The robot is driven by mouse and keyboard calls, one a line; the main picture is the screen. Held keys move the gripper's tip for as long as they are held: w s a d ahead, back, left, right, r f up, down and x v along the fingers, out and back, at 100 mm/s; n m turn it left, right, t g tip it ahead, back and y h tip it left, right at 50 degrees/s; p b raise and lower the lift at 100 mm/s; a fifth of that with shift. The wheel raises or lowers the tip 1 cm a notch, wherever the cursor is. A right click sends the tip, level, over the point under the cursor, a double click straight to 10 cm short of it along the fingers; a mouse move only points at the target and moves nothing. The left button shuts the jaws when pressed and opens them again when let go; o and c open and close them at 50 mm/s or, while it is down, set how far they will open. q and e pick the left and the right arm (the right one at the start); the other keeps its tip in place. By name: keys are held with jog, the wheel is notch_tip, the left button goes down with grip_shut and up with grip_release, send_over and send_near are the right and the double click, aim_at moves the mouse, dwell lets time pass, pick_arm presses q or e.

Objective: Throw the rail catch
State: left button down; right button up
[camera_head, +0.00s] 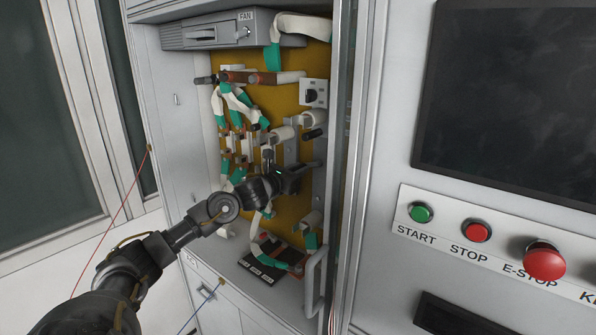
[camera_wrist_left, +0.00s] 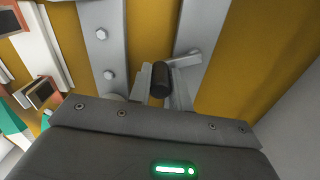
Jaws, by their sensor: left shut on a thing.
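The rail catch shows in the left wrist view as a grey lever with a black cylindrical grip (camera_wrist_left: 160,80), in front of a grey vertical rail (camera_wrist_left: 203,25). My left gripper (camera_wrist_left: 162,90) is shut on the black grip, its fingers close on either side of it. In the head view my left gripper (camera_head: 290,180) reaches into the open cabinet, against the lower middle of its yellow back panel. There the hand largely hides the grip, and how far the lever is turned is hard to tell. My right gripper is not in view.
The cabinet holds a grey FAN unit (camera_head: 220,31), white-and-green ribbon cables (camera_head: 232,100) and a rotary switch (camera_head: 314,93). A cabinet door edge with a handle (camera_head: 316,280) stands right of my arm. A console with START, STOP and E-STOP (camera_head: 544,261) buttons is at the right.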

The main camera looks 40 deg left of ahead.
pick_arm(q)
jog(key=shift+f, duration=0.1)
jog(key=shift+d+f+n+b, duration=0.2)
jog(key=shift+f+n+b, duration=0.3)
jog(key=shift+n+b, duration=0.6)
jog(key=n, duration=0.2)
jog(key=d+f+n+b, duration=0.1)
jog(key=n, duration=0.1)
jog(key=d+n+b, duration=0.1)
jog(key=n, duration=0.2)
jog(key=shift+d+f, duration=0.1)
jog(key=shift+f, duration=0.2)
jog(key=shift+d+f+n, duration=0.1)
jog(key=shift+d+n, duration=0.4)
jog(key=shift+n, duration=0.75)
jog(key=shift+d+f+n, duration=0.1)
jog(key=shift+d+n, duration=0.35)
jog(key=shift+n, duration=0.8)
jog(key=c, duration=1.3)
grip_release()
